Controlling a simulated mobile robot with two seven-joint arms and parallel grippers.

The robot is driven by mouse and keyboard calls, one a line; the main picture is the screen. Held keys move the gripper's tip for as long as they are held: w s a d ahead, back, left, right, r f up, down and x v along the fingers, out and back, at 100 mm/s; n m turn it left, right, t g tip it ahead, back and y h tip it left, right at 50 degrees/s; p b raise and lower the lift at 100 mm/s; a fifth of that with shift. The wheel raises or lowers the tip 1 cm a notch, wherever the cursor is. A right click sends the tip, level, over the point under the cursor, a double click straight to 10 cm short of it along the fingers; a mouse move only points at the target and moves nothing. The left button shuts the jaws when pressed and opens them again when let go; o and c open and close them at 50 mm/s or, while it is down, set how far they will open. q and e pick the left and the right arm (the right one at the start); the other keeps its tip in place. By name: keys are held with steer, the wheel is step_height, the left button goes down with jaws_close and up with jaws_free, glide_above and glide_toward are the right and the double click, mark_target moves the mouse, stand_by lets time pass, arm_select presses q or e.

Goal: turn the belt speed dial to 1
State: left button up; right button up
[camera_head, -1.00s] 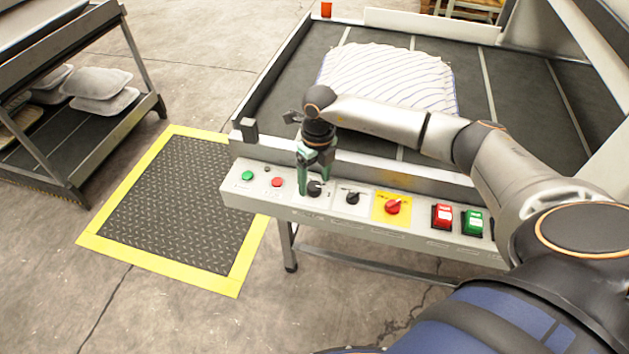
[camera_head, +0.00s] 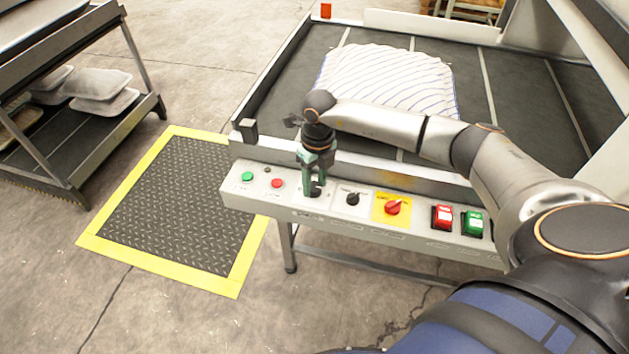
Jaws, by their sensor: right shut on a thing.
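The control panel (camera_head: 232,192) runs along the front of the conveyor table. A small black dial (camera_head: 315,192) sits on it, right of the red button, mostly hidden by green fingers. My right gripper (camera_head: 314,186) reaches down from above and is shut on this dial. A second black dial (camera_head: 352,199) stands just to its right, apart from the gripper. The labels are too small to read, so I cannot tell the dial's setting. My left gripper is not in view.
Green (camera_head: 247,176) and red (camera_head: 277,183) buttons lie left of the gripper. A red knob on a yellow plate (camera_head: 392,208) and red (camera_head: 442,217) and green (camera_head: 472,223) switches lie right. A striped pillow (camera_head: 388,75) rests on the belt behind my arm.

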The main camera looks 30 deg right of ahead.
jaws_close()
